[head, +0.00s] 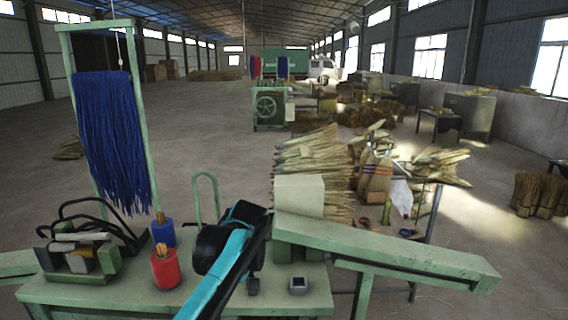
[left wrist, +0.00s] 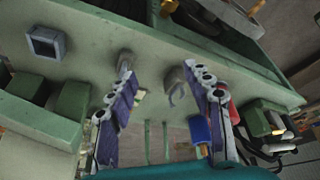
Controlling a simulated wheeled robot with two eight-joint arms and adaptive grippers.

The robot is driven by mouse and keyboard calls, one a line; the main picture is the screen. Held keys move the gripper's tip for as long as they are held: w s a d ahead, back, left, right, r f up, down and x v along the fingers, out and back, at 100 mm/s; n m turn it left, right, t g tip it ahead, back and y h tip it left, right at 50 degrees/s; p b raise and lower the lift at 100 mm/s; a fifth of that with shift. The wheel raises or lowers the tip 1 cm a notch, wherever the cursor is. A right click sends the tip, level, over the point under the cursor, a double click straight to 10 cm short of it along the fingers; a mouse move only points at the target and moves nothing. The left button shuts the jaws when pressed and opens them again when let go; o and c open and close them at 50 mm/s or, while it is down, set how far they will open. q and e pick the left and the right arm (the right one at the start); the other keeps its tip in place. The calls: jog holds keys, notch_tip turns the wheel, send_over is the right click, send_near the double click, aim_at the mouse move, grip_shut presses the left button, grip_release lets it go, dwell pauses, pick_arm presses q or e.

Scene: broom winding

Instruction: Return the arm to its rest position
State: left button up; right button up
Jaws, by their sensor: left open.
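My left arm (head: 224,262), black with a teal strip, reaches up from the bottom of the head view over the green workbench (head: 110,292). Its gripper is mostly hidden there by the arm itself. In the left wrist view my left gripper (left wrist: 158,72) has its two fingers spread apart with nothing held between them. The fingers point across the bench surface (left wrist: 155,47). A blue spool (head: 163,233) and a red spool (head: 165,270) stand on the bench left of the arm. My right gripper is in neither view.
A small square metal socket (head: 298,285) is on the bench right of the arm. A green beam (head: 390,248) extends right. Blue strands (head: 108,135) hang from a frame at left. Black curved handles (head: 95,222) stand at the bench's left. Straw bundles (head: 315,160) lie beyond; the left floor is open.

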pick_arm(q)
jog(key=s+a+f+m+t+h+b, duration=0.1)
jog(key=s+a+f+m+b, duration=0.1)
jog(key=s+f+b, duration=0.7)
jog(key=s+a+f+m+t+h+b, duration=0.1)
jog(key=s+f+m+b, duration=0.4)
jog(key=f, duration=1.7)
jog(key=s+a+t+b, duration=0.1)
jog(key=s+a+b, duration=0.1)
jog(key=s+b, duration=0.3)
jog(key=shift+s+a+f+t, duration=0.15)
jog(key=shift+s+a+t, duration=0.2)
jog(key=shift+s, duration=1.95)
